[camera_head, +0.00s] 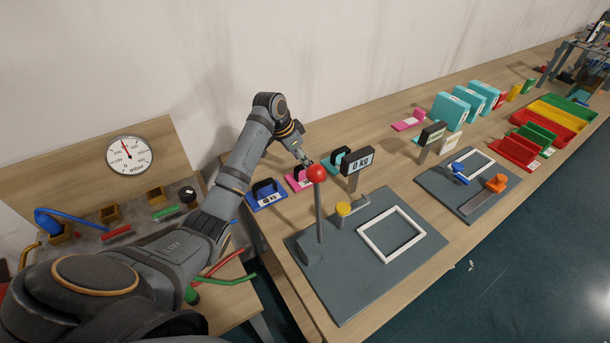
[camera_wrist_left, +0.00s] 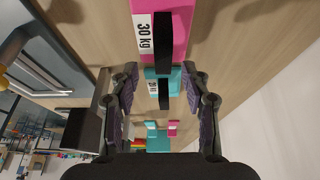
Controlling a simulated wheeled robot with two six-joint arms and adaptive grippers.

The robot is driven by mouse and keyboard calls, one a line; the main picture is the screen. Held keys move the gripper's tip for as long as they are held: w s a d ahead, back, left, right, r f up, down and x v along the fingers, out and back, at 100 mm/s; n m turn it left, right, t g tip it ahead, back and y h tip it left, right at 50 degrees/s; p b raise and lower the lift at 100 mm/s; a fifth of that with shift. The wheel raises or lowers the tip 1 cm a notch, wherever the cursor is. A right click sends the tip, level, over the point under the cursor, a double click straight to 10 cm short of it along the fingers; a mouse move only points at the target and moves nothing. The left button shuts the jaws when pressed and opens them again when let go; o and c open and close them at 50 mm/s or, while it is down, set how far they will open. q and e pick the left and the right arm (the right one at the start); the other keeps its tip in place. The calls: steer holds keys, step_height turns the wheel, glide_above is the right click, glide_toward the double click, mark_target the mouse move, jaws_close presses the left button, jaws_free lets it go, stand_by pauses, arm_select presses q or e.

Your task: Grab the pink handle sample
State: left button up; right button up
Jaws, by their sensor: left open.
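The pink sample (camera_head: 298,180) stands on the wooden table between a blue sample (camera_head: 266,196) and a teal sample (camera_head: 338,162). It is a pink block with a black handle. In the left wrist view the pink sample (camera_wrist_left: 178,20) is at the top, with a white "30 kg" label. My left gripper (camera_head: 306,161) is above the table near the pink and teal samples, partly behind the red ball in the head view. In the left wrist view my left gripper (camera_wrist_left: 159,72) is open, fingers apart and empty. The teal sample (camera_wrist_left: 151,73) shows between them. My right gripper is not in view.
A grey scale board with a red ball (camera_head: 317,173) on a post and a "0 kg" display (camera_head: 357,163) stands close in front. A white square frame (camera_head: 391,234) lies on it. Another grey board (camera_head: 468,184) and colored trays (camera_head: 515,152) are farther right.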

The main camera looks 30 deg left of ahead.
arm_select(q)
steer(key=shift+w+d+f, duration=0.1)
steer(key=shift+f, duration=0.2)
steer(key=x, duration=0.2)
steer(key=p+x, duration=0.1)
steer(key=x, duration=0.1)
steer(key=shift+a, duration=0.25)
steer(key=shift+w+f, duration=0.15)
steer(key=shift+f, duration=0.05)
steer(key=shift+r, duration=0.1)
steer(key=c, duration=0.5)
jaws_close()
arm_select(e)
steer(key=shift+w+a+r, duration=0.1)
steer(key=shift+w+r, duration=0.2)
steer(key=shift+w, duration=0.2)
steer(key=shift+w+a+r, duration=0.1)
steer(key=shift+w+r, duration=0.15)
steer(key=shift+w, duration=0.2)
